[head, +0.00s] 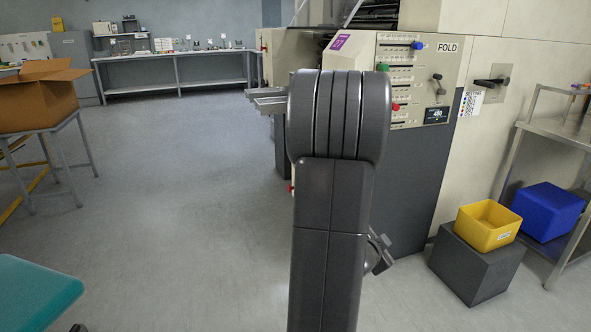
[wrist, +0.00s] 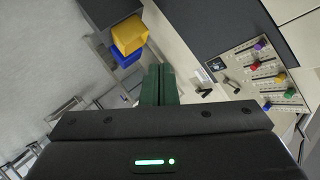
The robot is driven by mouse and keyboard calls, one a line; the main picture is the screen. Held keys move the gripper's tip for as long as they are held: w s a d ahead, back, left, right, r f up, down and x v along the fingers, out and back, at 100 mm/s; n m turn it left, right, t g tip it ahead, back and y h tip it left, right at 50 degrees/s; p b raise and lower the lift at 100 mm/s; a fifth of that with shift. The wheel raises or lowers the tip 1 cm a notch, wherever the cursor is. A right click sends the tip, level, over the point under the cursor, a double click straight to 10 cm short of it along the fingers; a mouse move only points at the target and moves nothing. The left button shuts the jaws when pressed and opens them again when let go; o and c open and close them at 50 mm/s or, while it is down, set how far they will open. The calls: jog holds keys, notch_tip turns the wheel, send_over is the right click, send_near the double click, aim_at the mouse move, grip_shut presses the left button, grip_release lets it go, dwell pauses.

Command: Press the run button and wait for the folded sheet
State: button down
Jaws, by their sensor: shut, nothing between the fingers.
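The folding machine (head: 400,190), marked FOLD, stands behind my arm in the head view. Its sloped cream panel (head: 428,70) carries sliders with coloured knobs, among them a green knob (head: 383,67), a red knob (head: 395,106) and a blue knob (head: 418,45). A dark display (head: 435,115) sits low on the panel. In the wrist view the panel (wrist: 240,62) is at the right, rotated, with a green knob (wrist: 281,78). I cannot tell which control is the run button. My gripper (wrist: 160,70) is shut and empty, apart from the panel. I see no folded sheet.
A yellow bin (head: 487,226) sits on a grey block, beside a blue bin (head: 547,211) on a metal rack. A cardboard box (head: 40,95) stands on a table at the left. A long bench (head: 175,53) lines the back. The floor between is clear.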

jog(key=s+d+f+m+g+h+b, duration=0.1)
jog(key=d+f+m+g+h+b, duration=0.1)
jog(key=d+f+m+h, duration=0.3)
jog(key=d+f+h+b, duration=0.1)
jog(key=d+h, duration=0.1)
jog(key=d, duration=0.1)
jog(key=shift+s+m+g, duration=0.2)
jog(key=shift+m+g, duration=0.1)
jog(key=shift+g, duration=0.1)
jog(key=shift+w, duration=0.1)
